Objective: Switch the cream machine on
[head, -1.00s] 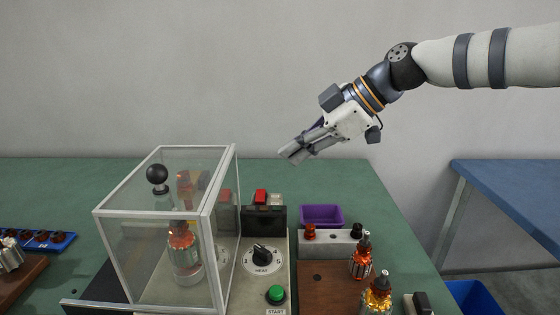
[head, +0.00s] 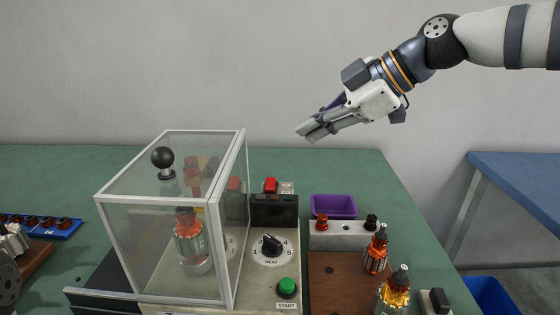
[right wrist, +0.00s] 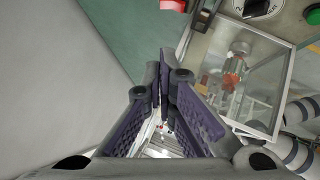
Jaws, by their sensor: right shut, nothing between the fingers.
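The cream machine (head: 262,284) stands on the green table, with a clear framed guard (head: 222,245) over a copper-wound armature (head: 188,240). Its panel carries a black HEAT dial (head: 271,245) and a green START button (head: 287,287). A red switch (head: 270,185) sits beside a pale block on top of a black housing (head: 275,210) at the back. My right gripper (head: 308,131) is shut and empty, in the air above and beyond the switch. The right wrist view shows its closed fingers (right wrist: 165,75), with the red part (right wrist: 173,5) at the top edge. My left gripper is not seen.
A purple tray (head: 334,206), a grey holder (head: 345,236) and a brown board (head: 335,284) with armatures nearby stand right of the machine. A blue rack (head: 50,228) lies at left. The table behind the machine is clear.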

